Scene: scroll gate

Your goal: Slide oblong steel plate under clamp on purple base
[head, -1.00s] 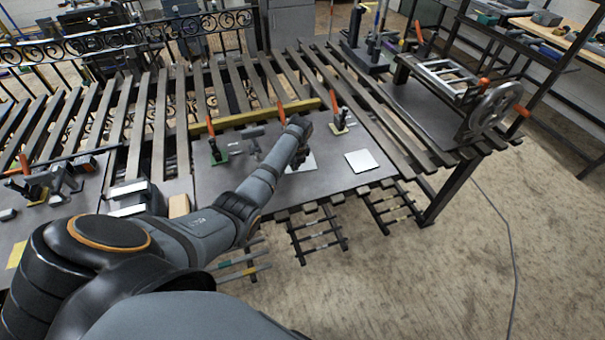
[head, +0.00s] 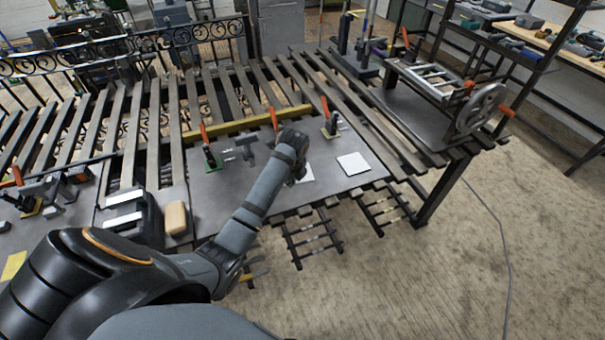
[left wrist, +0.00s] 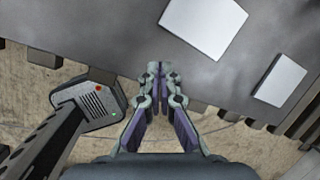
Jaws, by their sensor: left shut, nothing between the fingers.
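A pale, squarish steel plate (head: 353,163) lies flat on the grey table top. A second pale plate (head: 306,173) shows partly behind my left wrist. The left wrist view shows both, a larger plate (left wrist: 203,25) and a smaller, slightly oblong one (left wrist: 277,82). My left gripper (left wrist: 160,75) is shut and empty over the table's front edge, apart from both plates. A green-based clamp (head: 210,158) stands left of my wrist and a yellow-based clamp (head: 330,126) behind the plates. An orange clamp handle (head: 274,119) rises behind my wrist; its base is hidden, and I see no purple base clearly. My right gripper is not in view.
A yellow bar (head: 245,124) lies behind the clamps. A tan block (head: 177,217) and a dark box (head: 132,213) sit left of my forearm. A machine with a handwheel (head: 480,108) stands at the right. The table around the squarish plate is clear.

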